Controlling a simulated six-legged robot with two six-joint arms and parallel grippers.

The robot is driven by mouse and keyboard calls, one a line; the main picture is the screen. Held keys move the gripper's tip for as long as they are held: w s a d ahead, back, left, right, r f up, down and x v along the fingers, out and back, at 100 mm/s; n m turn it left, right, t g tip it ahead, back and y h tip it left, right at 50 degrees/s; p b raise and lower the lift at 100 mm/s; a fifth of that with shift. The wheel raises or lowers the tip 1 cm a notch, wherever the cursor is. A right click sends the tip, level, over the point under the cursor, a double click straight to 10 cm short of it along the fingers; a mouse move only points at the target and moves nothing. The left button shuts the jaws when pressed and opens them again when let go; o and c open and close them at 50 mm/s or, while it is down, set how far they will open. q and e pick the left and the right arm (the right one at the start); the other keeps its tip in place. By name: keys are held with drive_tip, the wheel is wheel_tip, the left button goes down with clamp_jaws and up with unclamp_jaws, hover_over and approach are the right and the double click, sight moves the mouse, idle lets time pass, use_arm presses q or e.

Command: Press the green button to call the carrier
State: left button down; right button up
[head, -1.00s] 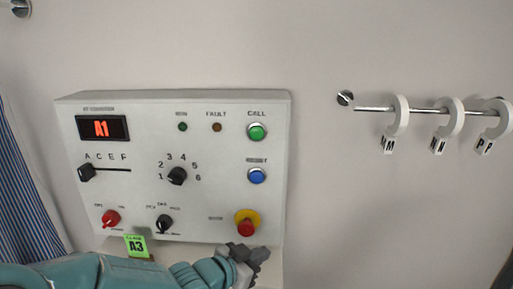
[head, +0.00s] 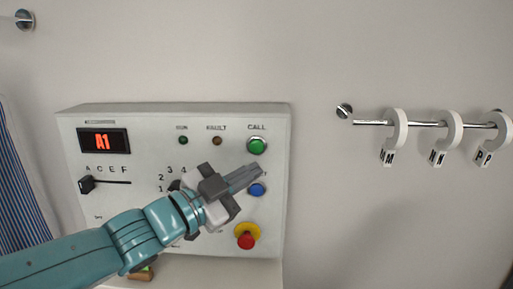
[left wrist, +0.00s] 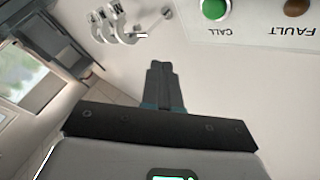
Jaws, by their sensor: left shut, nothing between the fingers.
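The green button (head: 257,146) sits under the CALL label at the upper right of the white control panel (head: 225,113). It also shows at the top of the left wrist view (left wrist: 214,9). My left gripper (head: 256,172) is shut and empty in front of the panel. In the head view its tips lie just below the green button and beside the blue button (head: 257,190). The fingers also show in the left wrist view (left wrist: 160,68), apart from the green button. My right gripper is not in view.
A yellow-collared red button (head: 246,241) is at the panel's lower right. A rail (head: 425,124) with lettered white rings is on the wall to the right. A striped blue cloth (head: 20,190) hangs at left.

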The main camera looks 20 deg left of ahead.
sight(250, 157)
use_arm(q)
drive_tip(key=shift+w, duration=0.1)
drive_tip(key=w+a+p, duration=0.2)
drive_tip(key=w+p, duration=0.2)
drive_tip(key=w, duration=0.4)
drive_tip(key=shift+w, duration=0.2)
idle(0.4)
drive_tip(key=shift+w, duration=0.1)
idle(1.5)
drive_tip(key=shift+w+a, duration=0.15)
drive_tip(key=shift+w, duration=0.15)
